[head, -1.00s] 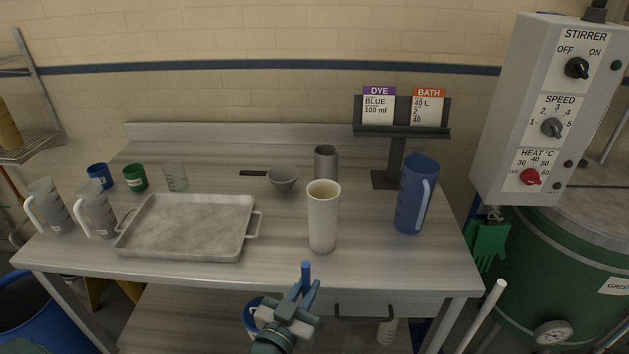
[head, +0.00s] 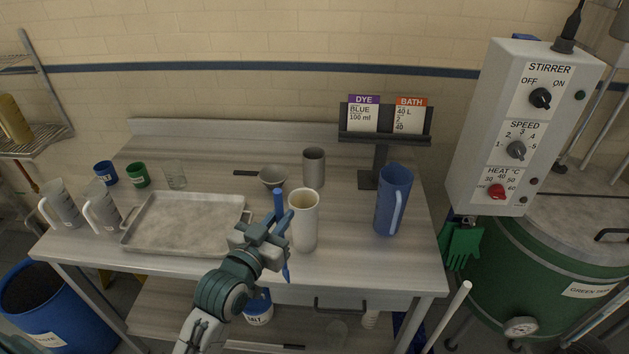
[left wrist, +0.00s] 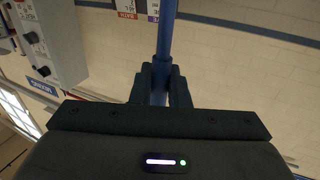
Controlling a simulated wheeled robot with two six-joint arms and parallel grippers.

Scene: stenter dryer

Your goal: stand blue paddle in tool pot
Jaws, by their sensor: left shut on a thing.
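My left gripper (head: 276,231) is shut on the blue paddle (head: 278,204), which stands roughly upright in the jaws. Its shaft rises above the fingers and its lower end shows below them. In the left wrist view the blue shaft (left wrist: 166,40) runs between the two dark fingers (left wrist: 160,88). A tall cream pot (head: 304,222), which looks like the tool pot, stands upright on the bench just right of the gripper. The paddle is outside the pot, beside its left side; whether they touch I cannot tell. My right gripper is not in view.
A blue jug (head: 390,205) stands right of the pot. A grey cylinder (head: 314,168) and a grey bowl (head: 272,178) stand behind. A metal tray (head: 185,224) lies left. The card stand (head: 381,155) is at the back right. The stirrer control box (head: 520,130) is farther right.

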